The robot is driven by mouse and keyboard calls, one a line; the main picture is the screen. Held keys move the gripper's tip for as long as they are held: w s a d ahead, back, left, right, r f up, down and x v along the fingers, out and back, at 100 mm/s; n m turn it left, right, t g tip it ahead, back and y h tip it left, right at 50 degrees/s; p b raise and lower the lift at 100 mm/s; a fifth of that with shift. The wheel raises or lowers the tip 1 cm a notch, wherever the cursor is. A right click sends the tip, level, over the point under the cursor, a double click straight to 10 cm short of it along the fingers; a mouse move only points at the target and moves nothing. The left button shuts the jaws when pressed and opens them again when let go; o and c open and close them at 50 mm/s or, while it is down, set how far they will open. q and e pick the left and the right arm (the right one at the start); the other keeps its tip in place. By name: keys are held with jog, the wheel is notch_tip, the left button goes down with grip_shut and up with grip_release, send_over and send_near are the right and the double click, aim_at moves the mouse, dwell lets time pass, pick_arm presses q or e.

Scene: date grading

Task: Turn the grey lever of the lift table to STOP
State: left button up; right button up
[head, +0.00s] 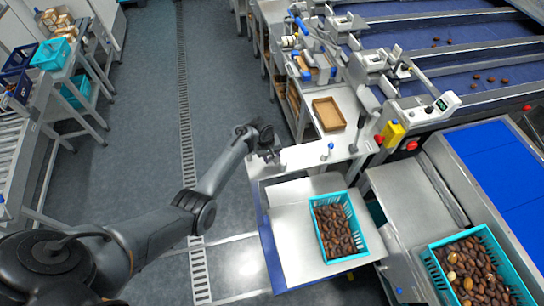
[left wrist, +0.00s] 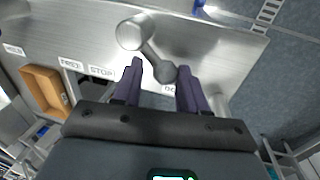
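The grey lever (left wrist: 150,55) is in the left wrist view, with a round pivot and a ball knob. The knob lies between the two fingers of my left gripper (left wrist: 160,70), which stand apart with gaps beside it. The lever points towards a partly hidden label starting "DO" (left wrist: 169,88). The STOP label (left wrist: 101,72) is to its left on the metal panel (left wrist: 215,50). In the head view my left gripper (head: 269,155) is at the lift table's (head: 290,250) far left corner; the lever cannot be made out there. My right gripper is not in view.
A teal crate of dates (head: 365,254) stands on the lift table, another (head: 432,262) at the right. A brown tray (head: 329,114) lies on the bench behind; it also shows in the left wrist view (left wrist: 42,90). Open floor (head: 150,130) lies left.

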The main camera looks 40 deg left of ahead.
pick_arm(q)
jog(key=shift+c, duration=1.4)
